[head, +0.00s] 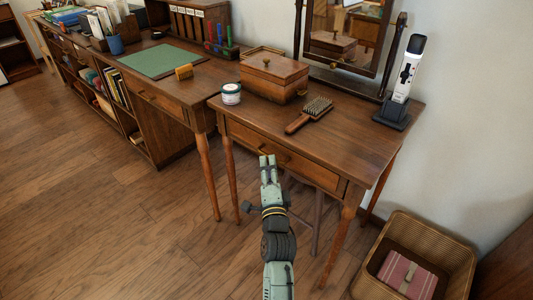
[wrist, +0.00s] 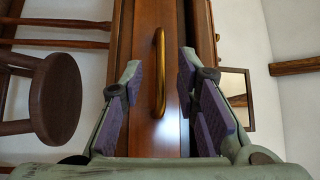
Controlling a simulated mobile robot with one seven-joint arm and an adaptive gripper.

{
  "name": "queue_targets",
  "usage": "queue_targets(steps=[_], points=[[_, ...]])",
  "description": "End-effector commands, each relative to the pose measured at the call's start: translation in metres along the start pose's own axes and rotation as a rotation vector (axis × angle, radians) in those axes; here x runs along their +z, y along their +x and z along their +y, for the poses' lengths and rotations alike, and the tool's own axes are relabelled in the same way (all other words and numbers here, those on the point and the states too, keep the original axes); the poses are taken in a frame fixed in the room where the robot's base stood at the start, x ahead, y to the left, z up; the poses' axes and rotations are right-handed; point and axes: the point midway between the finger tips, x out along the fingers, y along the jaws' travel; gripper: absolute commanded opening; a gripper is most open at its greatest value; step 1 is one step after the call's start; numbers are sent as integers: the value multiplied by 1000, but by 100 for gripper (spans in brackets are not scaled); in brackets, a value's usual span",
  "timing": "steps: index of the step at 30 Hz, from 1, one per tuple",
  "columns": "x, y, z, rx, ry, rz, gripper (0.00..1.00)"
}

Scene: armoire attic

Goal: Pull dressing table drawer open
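The wooden dressing table (head: 352,130) stands against the wall in the head view. Its drawer (head: 318,173) looks shut, with its front about flush with the table's frame. A brass bar handle (wrist: 159,72) is on the drawer front (wrist: 142,45) in the wrist view. My gripper (head: 268,162) is in front of the drawer near the handle, partly covering it in the head view. In the wrist view my gripper (wrist: 160,66) is open, with one finger on each side of the handle. Gaps show on both sides, so neither finger appears to touch it.
A wooden box (head: 273,76), a white jar (head: 231,94), a hairbrush (head: 310,113) and a mirror (head: 345,40) stand on the tabletop. A desk (head: 165,95) adjoins on the left. A wicker basket (head: 462,252) is at right. A round stool (wrist: 60,100) shows in the wrist view. Floor at left is clear.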

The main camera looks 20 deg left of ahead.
Motion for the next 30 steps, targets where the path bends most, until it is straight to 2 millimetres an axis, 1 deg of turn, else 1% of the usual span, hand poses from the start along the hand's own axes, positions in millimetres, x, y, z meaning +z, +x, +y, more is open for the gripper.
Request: queue_targets(steps=[1, 3, 6, 10, 13, 20, 30], points=[[0, 11, -3, -2, 1, -1, 29], [0, 23, -3, -2, -1, -1, 29], [1, 36, -2, -2, 0, -2, 29], [1, 47, -1, -1, -1, -2, 29], [1, 50, 0, -1, -1, -1, 29], [1, 50, 0, -1, -1, -1, 29], [1, 50, 0, -1, -1, -1, 7]])
